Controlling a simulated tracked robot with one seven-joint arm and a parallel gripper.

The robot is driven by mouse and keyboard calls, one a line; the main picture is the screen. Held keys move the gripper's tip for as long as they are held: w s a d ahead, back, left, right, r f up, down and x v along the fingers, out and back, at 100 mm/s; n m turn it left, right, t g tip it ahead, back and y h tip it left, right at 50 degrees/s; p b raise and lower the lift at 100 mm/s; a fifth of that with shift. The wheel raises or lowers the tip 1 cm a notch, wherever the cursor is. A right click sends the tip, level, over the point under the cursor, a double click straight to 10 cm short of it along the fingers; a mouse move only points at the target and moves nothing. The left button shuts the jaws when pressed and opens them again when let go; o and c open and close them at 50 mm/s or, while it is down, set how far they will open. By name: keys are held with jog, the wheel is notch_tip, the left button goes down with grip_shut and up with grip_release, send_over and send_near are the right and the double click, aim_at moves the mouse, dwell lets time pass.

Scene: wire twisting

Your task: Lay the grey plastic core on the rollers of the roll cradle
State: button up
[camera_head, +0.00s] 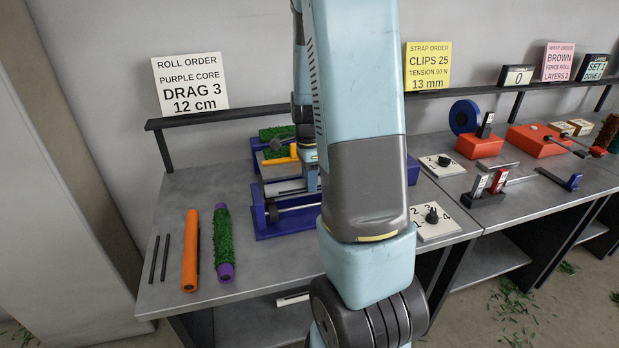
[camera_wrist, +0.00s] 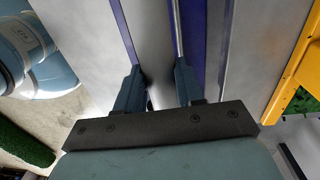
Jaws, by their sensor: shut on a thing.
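The roll cradle is blue, with pale metal rollers, and stands on the bench (camera_head: 270,222) left of my arm. My gripper (camera_head: 312,180) is over the cradle's back part and is largely hidden by my arm. In the wrist view, my gripper's two dark blue fingers (camera_wrist: 158,75) flank a smooth grey cylinder, which looks like the grey plastic core (camera_wrist: 155,35). It lies lengthwise between the cradle's blue sides (camera_wrist: 197,45), beside a metal roller (camera_wrist: 177,30). Whether it touches the rollers, I cannot tell. In the head view the core is not clearly visible.
An orange tube (camera_head: 190,250), a green roll with purple ends (camera_head: 223,245) and two thin dark rods (camera_head: 160,258) lie on the left of the bench. Green mats and an orange-yellow piece are behind the cradle. A white dial plate (camera_head: 434,222) is at right.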

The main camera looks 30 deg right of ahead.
jog(key=shift+f, duration=1.1)
jog(key=o, duration=1.2)
jog(key=shift+c, duration=0.2)
notch_tip(320, 180, up, 14)
jog(key=w, duration=0.1)
jog(key=shift+d+f, duration=0.15)
jog(key=shift+f, duration=0.05)
